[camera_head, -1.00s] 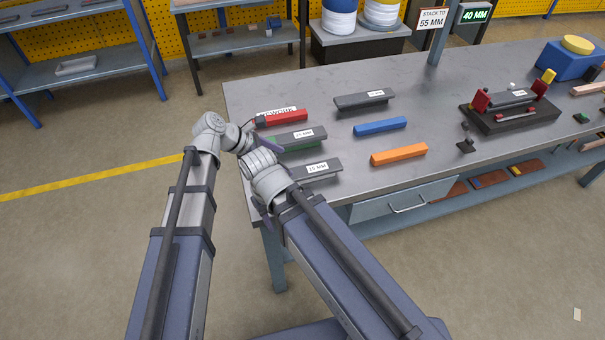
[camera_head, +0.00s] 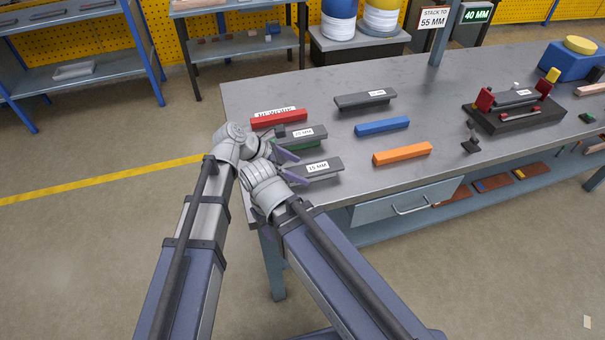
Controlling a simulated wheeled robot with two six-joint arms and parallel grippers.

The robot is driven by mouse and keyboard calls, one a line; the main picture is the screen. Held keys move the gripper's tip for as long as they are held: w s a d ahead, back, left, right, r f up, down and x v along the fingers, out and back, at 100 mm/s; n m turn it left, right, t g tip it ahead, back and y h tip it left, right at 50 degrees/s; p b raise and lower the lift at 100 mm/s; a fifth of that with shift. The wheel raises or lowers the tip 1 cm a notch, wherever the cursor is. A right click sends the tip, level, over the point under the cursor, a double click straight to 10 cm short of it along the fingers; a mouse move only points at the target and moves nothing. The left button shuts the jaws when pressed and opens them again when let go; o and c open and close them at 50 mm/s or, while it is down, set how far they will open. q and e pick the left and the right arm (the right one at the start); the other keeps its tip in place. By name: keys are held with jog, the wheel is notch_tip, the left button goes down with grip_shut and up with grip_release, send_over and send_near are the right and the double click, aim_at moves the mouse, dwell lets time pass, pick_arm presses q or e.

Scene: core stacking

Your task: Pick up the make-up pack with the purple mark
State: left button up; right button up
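Three dark grey packs with white labels lie on the bench: one marked 25 MM with green at its side (camera_head: 308,133), one marked 15 MM (camera_head: 328,164), and one farther back (camera_head: 365,100) whose label is too small to read. No purple mark is clear on any of them. My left gripper (camera_head: 284,152) is at the left ends of the two near packs; it appears open, with purple-blue finger parts showing. Nothing is visibly held. My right arm's wrist is just in front and hides part of this area. The fingers of my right gripper cannot be told apart.
Red (camera_head: 278,118), blue (camera_head: 382,126) and orange (camera_head: 402,154) bars lie on the metal bench (camera_head: 440,110). A dark fixture with red ends (camera_head: 512,118) stands at the right. Signs at the back read STACK TO 55 MM (camera_head: 433,19) and 40 MM.

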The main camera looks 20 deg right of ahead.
pick_arm(q)
grip_shut()
dwell(0.6)
